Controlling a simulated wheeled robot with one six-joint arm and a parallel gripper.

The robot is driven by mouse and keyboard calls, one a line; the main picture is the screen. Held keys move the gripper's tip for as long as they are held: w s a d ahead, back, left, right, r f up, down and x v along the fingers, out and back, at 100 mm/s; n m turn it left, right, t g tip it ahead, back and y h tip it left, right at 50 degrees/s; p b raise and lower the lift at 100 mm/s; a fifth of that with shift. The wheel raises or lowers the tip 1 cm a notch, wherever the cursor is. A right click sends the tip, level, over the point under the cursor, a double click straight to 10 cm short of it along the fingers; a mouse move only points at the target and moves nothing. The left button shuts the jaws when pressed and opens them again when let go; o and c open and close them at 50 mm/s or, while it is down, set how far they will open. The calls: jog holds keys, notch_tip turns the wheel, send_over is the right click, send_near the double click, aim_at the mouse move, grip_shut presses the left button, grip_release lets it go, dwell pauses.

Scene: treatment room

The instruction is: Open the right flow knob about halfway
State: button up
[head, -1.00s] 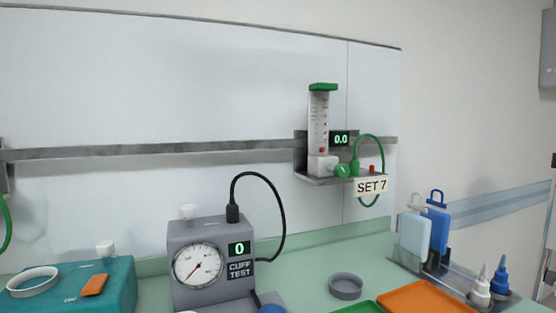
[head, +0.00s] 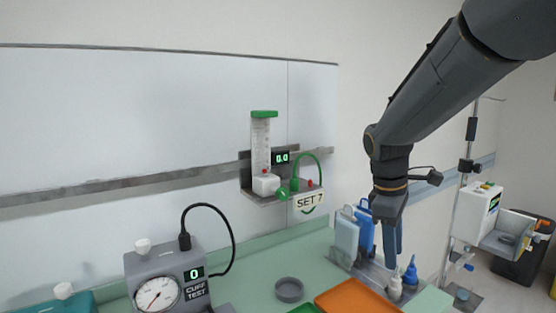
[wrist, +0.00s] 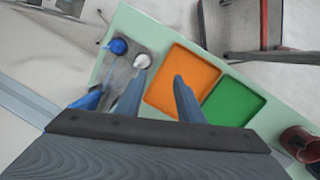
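The flow meter (head: 261,145) is a clear upright tube with a green cap on a wall shelf. Its green flow knob (head: 282,194) sits at the lower right of the white base. The display (head: 282,158) beside the tube reads 0.0, and a label (head: 309,202) below reads SET 7. My gripper (head: 393,240) hangs pointing down, to the right of the knob and apart from it. In the wrist view my gripper (wrist: 156,88) is open, its two fingers apart with nothing between them. The knob is not in the wrist view.
The green counter (head: 260,270) holds a grey dish (head: 289,289), an orange tray (head: 352,298), a green tray (wrist: 235,103) and a cuff tester (head: 165,275). Blue and white bottles (head: 395,285) and hanging packs (head: 347,236) stand near my gripper. Space before the flow meter is clear.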

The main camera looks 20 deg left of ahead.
jog(key=w+a+r+n+t+p, duration=0.1)
jog(key=w+a+r+n+p, duration=0.2)
jog(key=a+r+n+p, duration=0.7)
jog(key=n+t+h+p, duration=0.1)
jog(key=n+t+p, duration=0.1)
jog(key=n, duration=0.2)
send_near(281, 188)
jog(key=f, duration=0.1)
jog(key=shift+p+x, duration=1.45)
jog(key=shift+x, duration=2.5)
jog(key=shift+w+d+r, duration=0.1)
jog(key=shift+w+d, duration=0.05)
jog(key=shift+d, duration=0.05)
grip_shut()
